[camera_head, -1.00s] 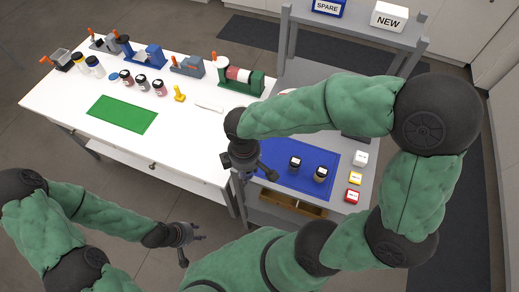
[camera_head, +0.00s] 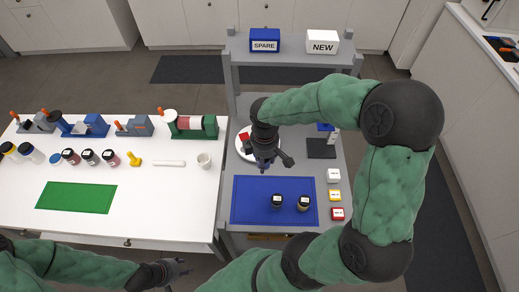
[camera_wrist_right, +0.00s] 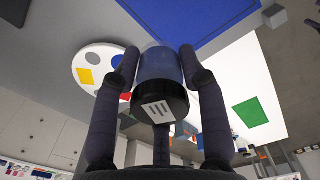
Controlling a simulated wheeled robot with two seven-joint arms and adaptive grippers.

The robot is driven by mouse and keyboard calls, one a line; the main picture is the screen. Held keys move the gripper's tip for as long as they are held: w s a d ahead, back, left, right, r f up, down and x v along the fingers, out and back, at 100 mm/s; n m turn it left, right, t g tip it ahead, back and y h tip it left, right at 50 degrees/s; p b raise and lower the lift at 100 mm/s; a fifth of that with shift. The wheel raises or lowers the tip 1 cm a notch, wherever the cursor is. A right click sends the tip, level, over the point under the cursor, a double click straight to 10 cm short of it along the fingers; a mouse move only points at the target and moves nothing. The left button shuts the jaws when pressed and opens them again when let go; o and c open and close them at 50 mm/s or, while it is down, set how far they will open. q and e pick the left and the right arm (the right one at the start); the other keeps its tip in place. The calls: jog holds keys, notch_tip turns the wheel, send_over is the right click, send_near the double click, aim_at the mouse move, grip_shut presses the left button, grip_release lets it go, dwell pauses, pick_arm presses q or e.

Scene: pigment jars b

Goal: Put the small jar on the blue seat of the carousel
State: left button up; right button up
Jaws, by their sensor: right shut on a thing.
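The small jar (camera_wrist_right: 162,90), with a dark part, a white label and a clear bluish part, is between the fingers of my right gripper (camera_wrist_right: 160,62) in the wrist view. In the head view my right gripper (camera_head: 268,166) is shut and hangs over the grey stand, in front of the carousel (camera_head: 243,153). The carousel is a white disc, partly hidden by the gripper; a red seat shows there. My left gripper (camera_head: 184,270) is open and empty at the bottom.
Two dark-capped jars (camera_head: 277,201) stand on the blue mat (camera_head: 250,215), near white, yellow and red boxes (camera_head: 335,195). The white table (camera_head: 150,200) at left holds a green mat, several jars and tools. SPARE and NEW boxes sit on the upper shelf (camera_head: 290,60).

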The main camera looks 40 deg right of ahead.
jog(key=w+d+f, duration=0.2)
jog(key=w, duration=0.1)
jog(key=w+d+f, duration=0.2)
jog(key=w+f, duration=0.1)
jog(key=w+d+f, duration=0.2)
jog(key=w+f, duration=0.1)
jog(key=w, duration=0.1)
jog(key=shift+w+d+f, duration=0.1)
jog(key=shift+d+f, duration=0.05)
jog(key=shift+d, duration=0.05)
jog(key=shift+w+d+f+p, duration=0.15)
jog(key=shift+w+f, duration=0.1)
jog(key=shift+f, duration=0.2)
jog(key=shift+w+d+f+p, duration=0.1)
jog(key=shift+w+f+p, duration=0.1)
jog(key=shift+f, duration=1.55)
jog(key=shift+f, duration=0.15)
jog(key=o, duration=1.2)
jog(key=shift+c, duration=0.2)
